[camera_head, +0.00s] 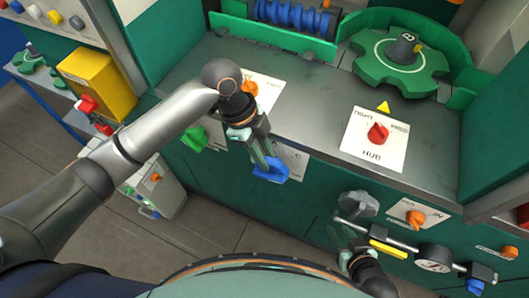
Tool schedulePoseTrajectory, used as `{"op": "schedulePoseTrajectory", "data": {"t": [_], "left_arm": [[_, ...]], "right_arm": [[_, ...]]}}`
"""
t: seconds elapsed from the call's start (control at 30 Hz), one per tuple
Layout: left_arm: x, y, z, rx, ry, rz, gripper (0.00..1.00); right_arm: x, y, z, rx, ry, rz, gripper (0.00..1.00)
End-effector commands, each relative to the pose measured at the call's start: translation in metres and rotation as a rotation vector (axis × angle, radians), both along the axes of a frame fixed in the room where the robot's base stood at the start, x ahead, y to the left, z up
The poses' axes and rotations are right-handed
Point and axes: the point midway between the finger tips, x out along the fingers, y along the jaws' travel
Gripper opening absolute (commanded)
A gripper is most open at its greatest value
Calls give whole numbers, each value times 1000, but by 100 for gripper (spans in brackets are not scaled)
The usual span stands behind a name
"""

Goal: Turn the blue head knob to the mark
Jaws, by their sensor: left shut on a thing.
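The blue knob (271,170) is on the green front panel of the machine, just below the worktop edge. A pale label plate (295,162) shows beside it, partly covered, and I cannot make out a mark on it. My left gripper (266,162) reaches down from the worktop side and is shut on the blue knob, hiding part of it. My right gripper (347,238) is low at the right, in front of the green panel. Its fingers are small and dark, and I cannot tell whether they are open.
A red knob (377,133) on a HUB plate and an orange knob (248,87) sit on the grey worktop. A green knob (194,138) is on the panel to the left. A green star wheel (400,64) stands behind. A gauge (433,258) and a grey handle (358,204) are near my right gripper.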

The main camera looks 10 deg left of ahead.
Motion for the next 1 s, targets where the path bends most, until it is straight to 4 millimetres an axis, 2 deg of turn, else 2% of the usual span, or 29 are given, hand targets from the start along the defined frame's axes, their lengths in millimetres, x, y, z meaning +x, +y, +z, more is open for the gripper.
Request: {"op": "schedulePoseTrajectory", "data": {"t": [0.27,1.0], "left_arm": [[-1,-7,4,126,-47,-3,0],[-10,-39,1,727,-246,3,0]], "right_arm": [[0,0,0,0,0,0,39],[0,0,0,0,0,0,39]]}}
